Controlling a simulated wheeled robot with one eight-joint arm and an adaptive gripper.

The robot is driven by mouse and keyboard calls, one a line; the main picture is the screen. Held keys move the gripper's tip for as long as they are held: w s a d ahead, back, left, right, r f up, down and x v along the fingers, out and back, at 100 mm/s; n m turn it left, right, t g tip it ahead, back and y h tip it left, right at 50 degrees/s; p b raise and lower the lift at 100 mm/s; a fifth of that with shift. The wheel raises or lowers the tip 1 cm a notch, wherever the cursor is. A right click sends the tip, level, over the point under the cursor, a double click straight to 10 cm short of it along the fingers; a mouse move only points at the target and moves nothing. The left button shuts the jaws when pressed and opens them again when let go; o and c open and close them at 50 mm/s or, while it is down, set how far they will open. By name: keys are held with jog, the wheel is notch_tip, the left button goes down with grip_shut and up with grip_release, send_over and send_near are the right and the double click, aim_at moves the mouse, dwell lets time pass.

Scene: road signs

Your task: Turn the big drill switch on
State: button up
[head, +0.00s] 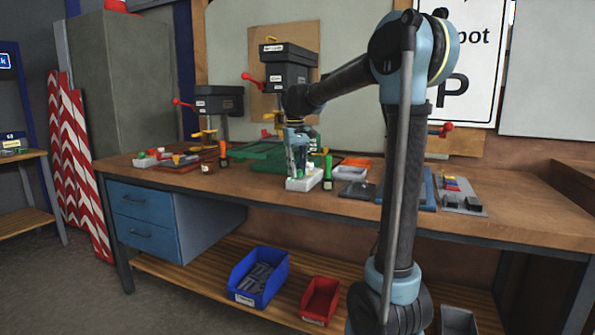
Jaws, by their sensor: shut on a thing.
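The big drill (287,72), dark grey with a red-knobbed lever on its left, stands at the back of the workbench, partly behind my arm. A smaller drill (219,101) of the same kind stands to its left. My gripper (298,170) points down in front of the big drill, low over the bench. It is shut at a small white box (304,182) near the front edge. The fingers hide the box's top, so I cannot tell which part is between them. I cannot make out the drill's switch.
A green-topped tool (327,167) stands close right of my gripper. Orange and grey trays (352,172) lie further right. A board with coloured parts (458,195) lies at the bench's right. Blue (258,275) and red (320,300) bins sit on the lower shelf.

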jog(key=shift+w, duration=0.1)
jog(key=o, duration=1.1)
jog(key=shift+r, duration=0.1)
jog(key=shift+a+r, duration=0.2)
jog(key=shift+r, duration=3.65)
jog(key=s+d+f+m+t, duration=0.1)
jog(key=s+d+f, duration=0.45)
jog(key=s, duration=0.25)
jog(key=s+d+f+m, duration=0.2)
jog(key=s+d+f, duration=0.2)
jog(key=s+d, duration=0.35)
jog(key=s+d+f+m, duration=0.1)
jog(key=s+d+f, duration=0.1)
jog(key=s+f, duration=0.4)
jog(key=s+d+f, duration=0.2)
jog(key=s+f, duration=0.4)
jog(key=f, duration=0.1)
jog(key=s+d+f+m+t, duration=0.1)
jog(key=s+d+f, duration=0.1)
jog(key=s+f, duration=0.4)
jog(key=shift+s+d+f+m+y, duration=0.1)
jog(key=shift+d+f+m+y, duration=0.2)
jog(key=shift+f, duration=0.3)
